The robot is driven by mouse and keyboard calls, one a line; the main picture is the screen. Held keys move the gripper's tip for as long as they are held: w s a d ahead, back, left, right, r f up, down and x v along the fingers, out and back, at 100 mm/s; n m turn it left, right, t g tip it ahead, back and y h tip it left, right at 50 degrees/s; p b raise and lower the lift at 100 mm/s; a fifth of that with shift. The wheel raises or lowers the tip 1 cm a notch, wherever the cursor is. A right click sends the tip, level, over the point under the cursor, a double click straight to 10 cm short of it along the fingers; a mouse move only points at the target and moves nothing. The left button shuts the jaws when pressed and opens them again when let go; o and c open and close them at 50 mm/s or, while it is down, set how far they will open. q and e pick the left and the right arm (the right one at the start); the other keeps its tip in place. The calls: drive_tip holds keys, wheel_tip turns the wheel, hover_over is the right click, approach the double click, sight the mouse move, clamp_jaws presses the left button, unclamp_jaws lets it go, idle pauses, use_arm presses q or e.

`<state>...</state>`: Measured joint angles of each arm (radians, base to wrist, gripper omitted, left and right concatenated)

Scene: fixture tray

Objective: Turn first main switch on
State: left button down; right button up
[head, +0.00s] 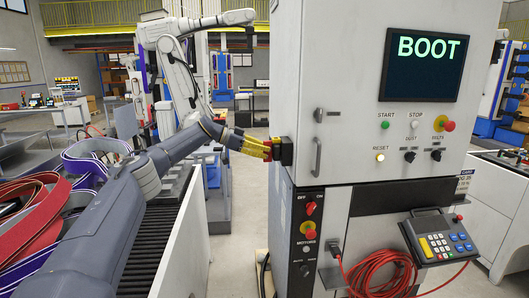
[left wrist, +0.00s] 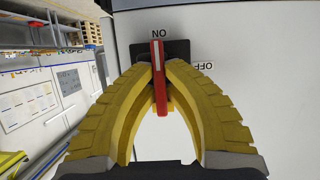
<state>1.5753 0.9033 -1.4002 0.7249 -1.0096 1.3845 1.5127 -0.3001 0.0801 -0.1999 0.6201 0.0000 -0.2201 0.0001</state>
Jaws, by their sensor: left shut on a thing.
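The main switch (head: 286,152) is a black block on the left side of the white control cabinet (head: 345,60). In the left wrist view its red handle (left wrist: 158,75) with a white stripe points up at the ON mark (left wrist: 158,34). The OFF mark (left wrist: 202,66) is to the right of the handle. My left gripper (head: 268,150) has its yellow fingers closed on the handle from both sides, also in the left wrist view (left wrist: 160,80). In the head view the fingers hide most of the handle. My right gripper is not in view.
The cabinet screen (head: 423,65) reads BOOT. The RESET button (head: 380,157) is lit. A teach pendant (head: 440,238) and coiled red cable (head: 382,275) are at lower right.

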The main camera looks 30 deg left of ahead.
use_arm(q)
drive_tip(key=c, duration=1.5)
unclamp_jaws()
drive_tip(key=shift+o, duration=0.2)
drive_tip(key=v, duration=1.2)
